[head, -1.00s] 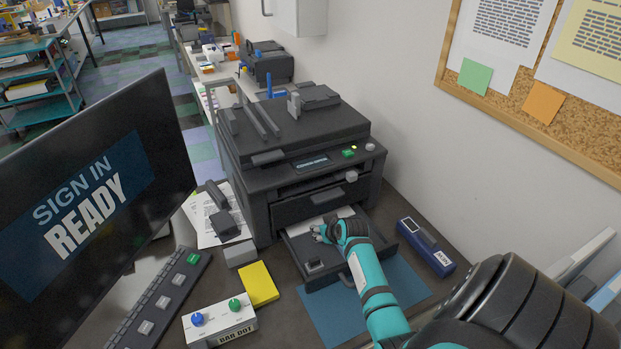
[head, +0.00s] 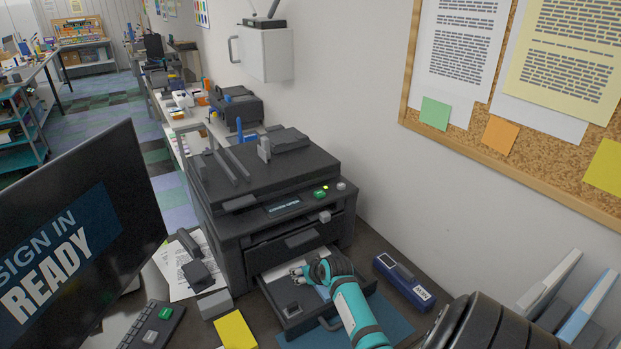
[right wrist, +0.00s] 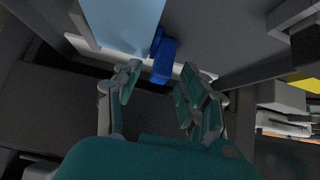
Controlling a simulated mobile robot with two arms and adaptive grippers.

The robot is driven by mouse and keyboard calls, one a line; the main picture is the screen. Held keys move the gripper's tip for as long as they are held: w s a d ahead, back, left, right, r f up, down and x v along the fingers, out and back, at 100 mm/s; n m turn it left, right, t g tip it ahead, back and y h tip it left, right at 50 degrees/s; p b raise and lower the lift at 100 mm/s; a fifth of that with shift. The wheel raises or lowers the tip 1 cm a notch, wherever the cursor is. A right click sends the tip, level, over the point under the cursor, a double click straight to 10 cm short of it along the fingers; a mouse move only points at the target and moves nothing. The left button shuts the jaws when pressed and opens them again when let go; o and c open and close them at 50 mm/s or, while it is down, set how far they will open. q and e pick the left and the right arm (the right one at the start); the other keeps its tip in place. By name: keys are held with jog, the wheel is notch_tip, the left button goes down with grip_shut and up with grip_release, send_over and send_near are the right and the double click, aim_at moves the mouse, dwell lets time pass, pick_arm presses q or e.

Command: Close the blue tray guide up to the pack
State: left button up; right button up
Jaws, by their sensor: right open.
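The printer's paper tray (head: 275,274) is pulled out, with a white sheet surface (head: 318,258) showing inside. My right gripper (head: 298,272) is over the tray, pointing down into it. In the right wrist view, the blue tray guide (right wrist: 163,57) stands just beyond and between the open fingertips of my right gripper (right wrist: 160,76). I cannot tell whether the fingers touch it. A pale blue flat surface (right wrist: 120,20), apparently the pack, lies to the left of the guide, close to it. In the head view, the hand mostly hides the guide. My left gripper is not in view.
The printer (head: 285,190) stands behind the tray, against the wall. A dark blue box (head: 404,282) lies right of the tray. A monitor (head: 75,230), a yellow pad (head: 235,330) and a grey block (head: 214,304) are to the left. A blue mat (head: 385,325) lies in front.

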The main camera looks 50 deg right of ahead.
jog(key=v, duration=1.1)
jog(key=shift+s, duration=0.2)
